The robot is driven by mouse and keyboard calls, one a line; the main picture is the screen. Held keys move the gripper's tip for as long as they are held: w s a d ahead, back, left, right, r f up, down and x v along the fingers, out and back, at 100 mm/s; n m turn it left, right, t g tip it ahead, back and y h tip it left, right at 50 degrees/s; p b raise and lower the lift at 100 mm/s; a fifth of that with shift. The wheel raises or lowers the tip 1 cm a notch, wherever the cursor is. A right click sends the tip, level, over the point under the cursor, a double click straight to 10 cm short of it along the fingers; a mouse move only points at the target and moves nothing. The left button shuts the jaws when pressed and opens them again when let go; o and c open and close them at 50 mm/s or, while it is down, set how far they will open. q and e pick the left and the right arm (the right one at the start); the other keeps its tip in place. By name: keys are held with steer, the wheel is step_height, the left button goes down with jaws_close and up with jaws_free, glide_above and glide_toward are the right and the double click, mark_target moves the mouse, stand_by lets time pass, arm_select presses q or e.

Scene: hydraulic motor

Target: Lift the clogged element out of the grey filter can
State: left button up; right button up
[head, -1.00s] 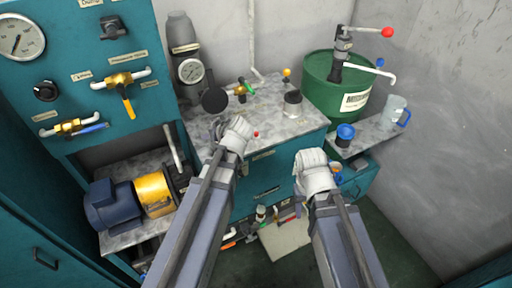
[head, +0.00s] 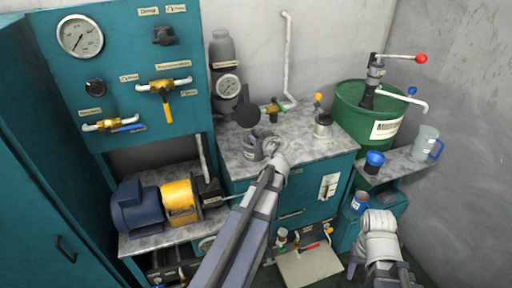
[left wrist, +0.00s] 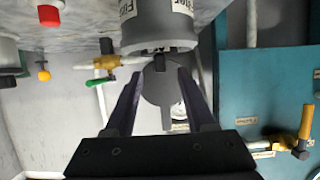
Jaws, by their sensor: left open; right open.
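The grey filter can (head: 252,147) stands on the left part of the marbled counter, partly hidden by my left gripper. In the left wrist view the labelled can (left wrist: 160,30) is at the top, its rim beyond the fingertips. A round dark lid (head: 247,114) stands just behind the can. It also shows between the fingers in the left wrist view (left wrist: 160,88). The clogged element is not clearly visible. My left gripper (head: 271,146) is open and empty at the can; contact cannot be told. My right gripper (head: 378,222) is in front of the low shelf, jaws unclear.
A small can (head: 322,127) stands on the counter's right part. Brass valves (head: 272,107) and a gauged cylinder (head: 224,62) are behind. A green drum (head: 362,112) with a pump is at the right, near a clear jug (head: 425,142) and blue-lidded jar (head: 374,162). The middle counter is fairly clear.

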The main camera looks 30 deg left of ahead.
mark_target(256, 135)
arm_select(q)
steer(key=shift+b+x, duration=0.9)
steer(key=shift+x, duration=1.8)
steer(key=shift+s+r, duration=0.1)
jaws_close()
